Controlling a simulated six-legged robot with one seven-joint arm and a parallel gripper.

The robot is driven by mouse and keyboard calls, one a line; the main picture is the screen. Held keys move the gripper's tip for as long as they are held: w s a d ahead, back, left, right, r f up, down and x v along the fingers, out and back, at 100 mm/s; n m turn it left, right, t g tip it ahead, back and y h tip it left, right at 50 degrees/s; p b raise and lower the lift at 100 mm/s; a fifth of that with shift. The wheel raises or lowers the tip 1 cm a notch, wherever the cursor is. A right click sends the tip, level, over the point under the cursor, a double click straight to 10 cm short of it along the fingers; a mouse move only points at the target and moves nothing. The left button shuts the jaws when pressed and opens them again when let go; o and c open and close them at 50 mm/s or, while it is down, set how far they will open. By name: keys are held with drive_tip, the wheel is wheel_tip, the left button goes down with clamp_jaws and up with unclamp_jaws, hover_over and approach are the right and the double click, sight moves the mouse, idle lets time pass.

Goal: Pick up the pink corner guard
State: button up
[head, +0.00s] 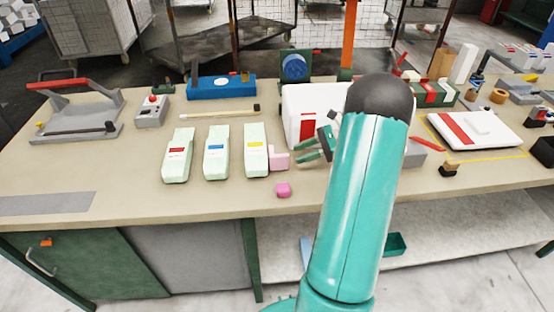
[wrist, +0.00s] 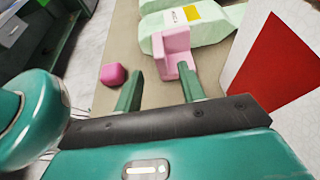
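The pink corner guard (head: 279,161) is a light pink L-shaped piece standing on the bench beside the pale green block with a yellow label (head: 255,150). In the wrist view the corner guard (wrist: 175,42) shows ahead of my gripper (wrist: 160,71), mostly in line with the right finger, whose tip overlaps its lower edge. I cannot tell whether they touch. My gripper (head: 309,148) is open and empty, just right of the corner guard in the head view. My arm hides part of the bench behind it.
A darker pink faceted block (head: 283,190) lies in front of the corner guard, also left in the wrist view (wrist: 113,74). Two more pale green blocks (head: 216,152) stand left. A white box with a red panel (head: 300,110) stands behind my gripper.

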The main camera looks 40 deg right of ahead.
sight(288, 154)
drive_tip(key=x, duration=0.5)
drive_tip(key=shift+w+a+r, duration=0.1)
clamp_jaws()
drive_tip(key=shift+r, duration=0.1)
